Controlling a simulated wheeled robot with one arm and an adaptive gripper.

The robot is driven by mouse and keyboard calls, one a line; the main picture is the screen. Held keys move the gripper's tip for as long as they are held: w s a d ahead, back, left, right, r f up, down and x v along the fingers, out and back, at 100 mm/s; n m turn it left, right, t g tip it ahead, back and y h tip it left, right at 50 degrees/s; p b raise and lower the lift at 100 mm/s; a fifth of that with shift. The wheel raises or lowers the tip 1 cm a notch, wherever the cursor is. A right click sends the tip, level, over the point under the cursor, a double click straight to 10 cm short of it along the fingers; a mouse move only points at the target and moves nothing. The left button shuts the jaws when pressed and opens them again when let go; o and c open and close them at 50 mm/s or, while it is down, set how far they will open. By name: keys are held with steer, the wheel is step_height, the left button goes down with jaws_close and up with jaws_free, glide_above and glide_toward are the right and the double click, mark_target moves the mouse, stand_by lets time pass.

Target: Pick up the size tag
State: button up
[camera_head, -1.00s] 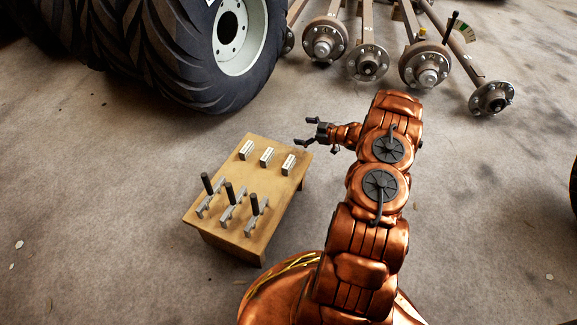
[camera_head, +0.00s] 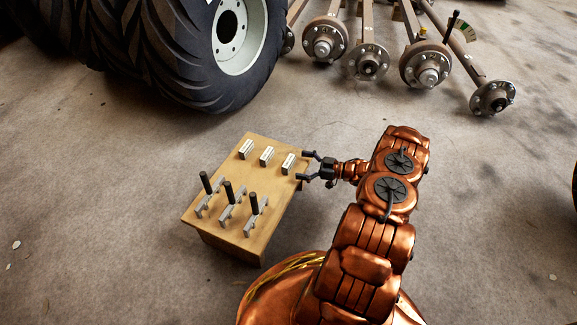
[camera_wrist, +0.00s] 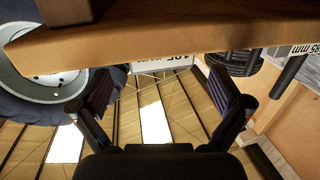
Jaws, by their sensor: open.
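Three small whitish size tags stand in a row on the wooden table: a left one (camera_head: 246,149), a middle one (camera_head: 266,156) and a right one (camera_head: 288,164). I cannot tell which tag is meant. My gripper (camera_head: 304,165) is open and empty at the table's right edge, just right of the right tag, fingers pointing at it. In the wrist view my gripper (camera_wrist: 163,82) has its fingers spread, with a white tag face (camera_wrist: 165,64) between and beyond them. That face carries upside-down dark print, partly hidden by the table edge.
The wooden table (camera_head: 247,177) also holds several grey gauges with dark upright handles (camera_head: 229,192). Its edge (camera_wrist: 160,35) crosses the top of the wrist view. A large tyre (camera_head: 190,60) stands behind, with axle hubs (camera_head: 427,65) at back right. Floor around the table is clear.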

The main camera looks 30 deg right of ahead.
mark_target(292, 163)
steer(key=b+x, duration=0.2)
steer(key=x, duration=0.2)
steer(key=shift+s+a, duration=0.1)
steer(key=shift+w+a+r, duration=0.1)
steer(key=shift+w+a, duration=0.1)
steer(key=shift+w, duration=0.1)
steer(key=c, duration=1.1)
steer(key=shift+r, duration=0.1)
